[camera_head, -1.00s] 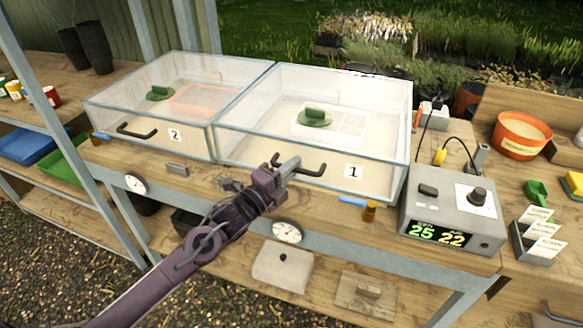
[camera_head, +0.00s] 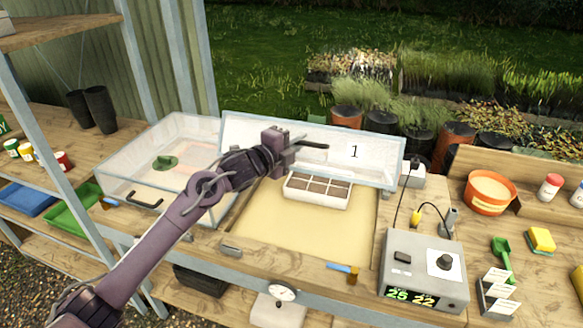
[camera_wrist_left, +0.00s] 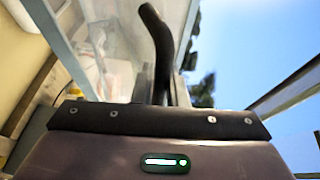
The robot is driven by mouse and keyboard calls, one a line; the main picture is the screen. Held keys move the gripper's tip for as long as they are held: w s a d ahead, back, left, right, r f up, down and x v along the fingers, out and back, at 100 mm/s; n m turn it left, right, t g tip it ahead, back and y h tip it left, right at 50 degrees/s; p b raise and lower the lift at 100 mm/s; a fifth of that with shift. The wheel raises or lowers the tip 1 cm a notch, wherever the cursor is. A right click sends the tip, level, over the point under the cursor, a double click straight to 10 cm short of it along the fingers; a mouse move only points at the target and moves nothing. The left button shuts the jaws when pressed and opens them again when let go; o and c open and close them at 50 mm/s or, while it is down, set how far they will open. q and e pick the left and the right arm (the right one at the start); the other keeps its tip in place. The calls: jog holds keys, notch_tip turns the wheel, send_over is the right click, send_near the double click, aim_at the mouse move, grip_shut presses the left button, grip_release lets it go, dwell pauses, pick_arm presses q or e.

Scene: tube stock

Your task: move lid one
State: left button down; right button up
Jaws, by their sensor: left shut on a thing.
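Lid one (camera_head: 365,168) is a clear, grey-framed cover marked "1". In the head view it is tilted up at the back of its bed, and the bed below is uncovered. My left gripper (camera_head: 284,146) is shut on the lid's black handle (camera_head: 313,147). The handle (camera_wrist_left: 158,45) also shows between the fingers in the left wrist view. The open bed has a sandy floor (camera_head: 290,228) and holds a white seed tray (camera_head: 318,199) with dark cells. My right gripper is not in view.
A closed clear box (camera_head: 130,185) with a black handle stands to the left. A grey control box (camera_head: 425,270) reading 25 and 22 sits at the right front, its cables running behind. An orange bowl (camera_head: 488,205) is farther right. Shelving posts stand at the left.

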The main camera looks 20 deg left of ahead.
pick_arm(q)
jog(key=w+r, duration=0.3)
jog(key=w+r+p, duration=0.1)
jog(key=w+r, duration=0.1)
jog(key=r, duration=0.1)
jog(key=shift+w+d+r, duration=0.1)
jog(key=shift+w+r, duration=0.15)
jog(key=shift+w, duration=0.15)
jog(key=c, duration=1.5)
grip_release()
jog(key=shift+f, duration=0.1)
jog(key=shift+o, duration=0.2)
jog(key=shift+s, duration=0.1)
jog(key=shift+s+a+f+b, duration=0.1)
jog(key=shift+s+a+b, duration=0.15)
jog(key=shift+b, duration=0.1)
jog(key=b+v, duration=0.2)
jog(key=v, duration=0.4)
jog(key=shift+b, duration=0.3)
jog(key=shift+s+a+r, duration=0.2)
jog(key=shift+s+r, duration=0.1)
jog(key=shift+s, duration=0.2)
